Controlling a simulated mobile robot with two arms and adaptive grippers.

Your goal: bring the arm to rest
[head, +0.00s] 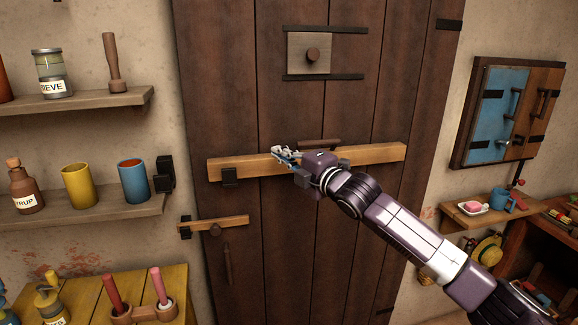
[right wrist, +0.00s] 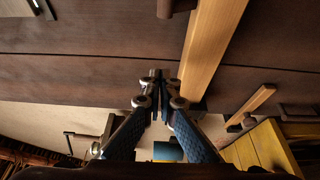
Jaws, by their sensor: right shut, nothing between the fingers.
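My right arm reaches in from the lower right in the head view, across the front of a dark plank door (head: 290,220). My right gripper (head: 280,153) is at the light wooden bar (head: 375,155) that lies across the door. In the right wrist view the gripper (right wrist: 160,78) has its fingertips together with nothing between them. The bar (right wrist: 212,50) runs just to the right of the fingertips there. I cannot tell whether the fingers touch the bar. My left gripper is not in view.
A smaller wooden latch bar (head: 235,222) sits lower on the door's left edge. Shelves (head: 90,212) with jars and cups stand left. A yellow table (head: 85,290) is below them. A blue and brown wall cabinet (head: 505,110) and a small shelf (head: 462,212) are right.

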